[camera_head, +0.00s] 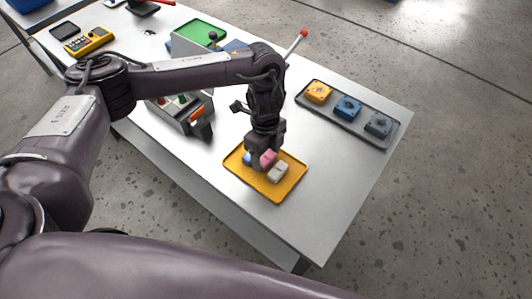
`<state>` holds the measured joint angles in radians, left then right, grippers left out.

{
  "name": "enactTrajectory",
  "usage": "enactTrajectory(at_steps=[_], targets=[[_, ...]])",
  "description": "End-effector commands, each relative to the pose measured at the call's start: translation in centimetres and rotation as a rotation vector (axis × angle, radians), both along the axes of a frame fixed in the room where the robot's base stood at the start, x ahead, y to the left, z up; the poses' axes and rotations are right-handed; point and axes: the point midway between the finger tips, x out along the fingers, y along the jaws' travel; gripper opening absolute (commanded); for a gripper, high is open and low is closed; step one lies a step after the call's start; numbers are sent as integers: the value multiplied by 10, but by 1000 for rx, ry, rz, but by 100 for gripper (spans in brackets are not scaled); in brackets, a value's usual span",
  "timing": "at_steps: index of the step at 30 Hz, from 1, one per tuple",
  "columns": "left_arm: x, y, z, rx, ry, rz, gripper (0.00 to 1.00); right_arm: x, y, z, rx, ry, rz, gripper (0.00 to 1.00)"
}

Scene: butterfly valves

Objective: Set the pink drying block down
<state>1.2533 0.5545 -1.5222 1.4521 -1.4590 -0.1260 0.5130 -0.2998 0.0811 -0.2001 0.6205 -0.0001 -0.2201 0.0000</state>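The pink drying block (268,158) is low over the yellow tray (270,194), between a blue block (248,158) and a white block (278,173). My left gripper (263,156) points down at the tray, and its fingers appear shut on the pink block. The fingers partly hide the pink and blue blocks. I cannot tell whether the pink block touches the tray floor. My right gripper is not in view.
A dark grey tray (338,119) at the right holds a yellow block (318,92), a blue block (347,107) and a grey block (378,124). A grey fixture (186,108) stands left of the yellow tray. A green tray (201,32) and a yellow meter (90,41) are farther back.

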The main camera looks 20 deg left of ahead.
Motion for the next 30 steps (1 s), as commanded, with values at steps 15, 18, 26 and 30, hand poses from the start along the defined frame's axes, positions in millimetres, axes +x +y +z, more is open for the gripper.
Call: enactTrajectory(at_steps=[15, 18, 26, 30], targets=[[2, 0, 9, -1, -3, -2, 77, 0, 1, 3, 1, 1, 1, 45], [4, 1, 24, 0, -6, -3, 77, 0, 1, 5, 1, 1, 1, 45], [11, 4, 77, 1, -8, -3, 77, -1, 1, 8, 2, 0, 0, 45], [13, 5, 100, 1, -5, -1, 77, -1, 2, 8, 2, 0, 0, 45]])
